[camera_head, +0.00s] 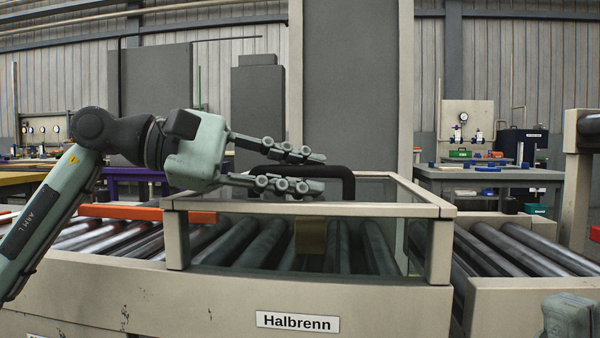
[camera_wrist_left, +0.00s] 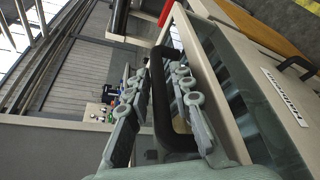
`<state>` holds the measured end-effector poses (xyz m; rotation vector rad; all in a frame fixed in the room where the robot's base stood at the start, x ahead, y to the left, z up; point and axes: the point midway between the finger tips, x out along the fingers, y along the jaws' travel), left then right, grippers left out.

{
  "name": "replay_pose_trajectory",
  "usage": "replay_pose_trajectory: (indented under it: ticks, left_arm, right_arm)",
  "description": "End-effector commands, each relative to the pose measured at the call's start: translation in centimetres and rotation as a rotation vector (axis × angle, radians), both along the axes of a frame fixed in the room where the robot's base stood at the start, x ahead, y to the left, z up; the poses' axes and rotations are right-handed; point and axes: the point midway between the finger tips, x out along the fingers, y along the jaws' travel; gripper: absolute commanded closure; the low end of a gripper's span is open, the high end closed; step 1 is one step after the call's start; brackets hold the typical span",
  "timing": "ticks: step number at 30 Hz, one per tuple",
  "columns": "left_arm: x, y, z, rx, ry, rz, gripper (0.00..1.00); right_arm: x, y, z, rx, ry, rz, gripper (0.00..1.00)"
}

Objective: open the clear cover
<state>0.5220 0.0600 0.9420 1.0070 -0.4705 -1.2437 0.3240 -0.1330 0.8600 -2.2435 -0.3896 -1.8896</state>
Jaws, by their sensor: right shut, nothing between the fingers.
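The clear cover (camera_head: 437,209) is a glass-sided box with a beige frame. It sits down over the rollers of the conveyor, and its glass also shows in the left wrist view. A black handle (camera_head: 348,180) stands on its top; the handle also crosses the left wrist view (camera_wrist_left: 161,105). My left gripper (camera_head: 305,172) is open, above the cover's top. In the left wrist view its fingers lie on either side of the handle, with gaps visible. My right gripper (camera_head: 570,316) shows only in part at the lower right, away from the cover; its fingertips are out of view.
Metal rollers (camera_head: 525,248) run out on both sides of the cover. An orange bar (camera_head: 140,213) lies left of it. The beige front panel (camera_head: 150,300) carries a "Halbrenn" label (camera_head: 298,321). A tall grey column (camera_head: 350,90) rises behind. Workbenches (camera_head: 490,174) stand farther back.

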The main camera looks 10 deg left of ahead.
Motion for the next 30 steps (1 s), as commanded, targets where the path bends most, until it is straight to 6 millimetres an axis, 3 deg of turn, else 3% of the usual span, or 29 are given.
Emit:
replay_pose_trajectory:
  ticks: [5,11,23,30]
  left_arm:
    - [0.0,0.0,0.0,-0.001,0.001,0.001,0.78]
    - [0.0,0.0,0.0,-0.001,0.001,0.001,1.0]
    - [0.0,0.0,0.1,-0.001,0.001,0.001,1.0]
    - [0.1,0.1,1.3,-0.002,0.024,0.002,1.0]
  right_arm:
    - [0.0,0.0,0.0,-0.001,-0.001,0.0,1.0]
    - [0.0,0.0,0.0,-0.001,-0.001,0.0,1.0]
    - [0.0,0.0,0.1,-0.001,0.0,0.0,1.0]
    - [-0.3,-0.1,1.0,0.004,-0.001,-0.001,1.0]
